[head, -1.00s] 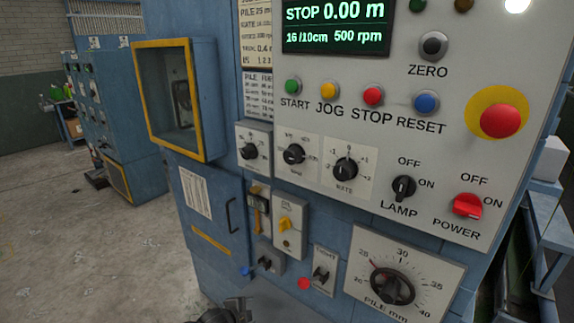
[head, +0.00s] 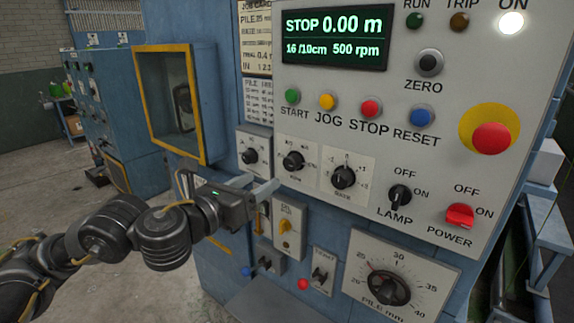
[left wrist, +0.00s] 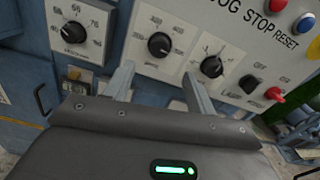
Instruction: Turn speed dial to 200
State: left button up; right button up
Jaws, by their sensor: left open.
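Three black dials sit in a row on the blue machine: a left dial (head: 250,155) on its own plate, a middle dial (head: 293,161) and a right dial (head: 343,177) marked RATE. Their small scales are too blurred to tell for sure which is the speed dial. The left wrist view shows the left dial (left wrist: 73,32), middle dial (left wrist: 159,45) and right dial (left wrist: 212,66) ahead. My left gripper (head: 254,187) is open and empty, just below the left and middle dials. In the wrist view its fingers (left wrist: 157,80) point toward the middle dial, apart from it.
The display (head: 334,38) reads STOP 0.00 m and 500 rpm. Push buttons, a lamp switch (head: 399,196) and a red power switch (head: 460,215) are nearby. A yellow-framed box (head: 166,105) protrudes at left.

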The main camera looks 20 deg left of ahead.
aim_at(288, 164)
pick_arm(q)
jog(key=b+x, duration=0.3)
jog(key=x, duration=0.7)
jog(key=shift+w, duration=0.3)
jog(key=c, duration=1)
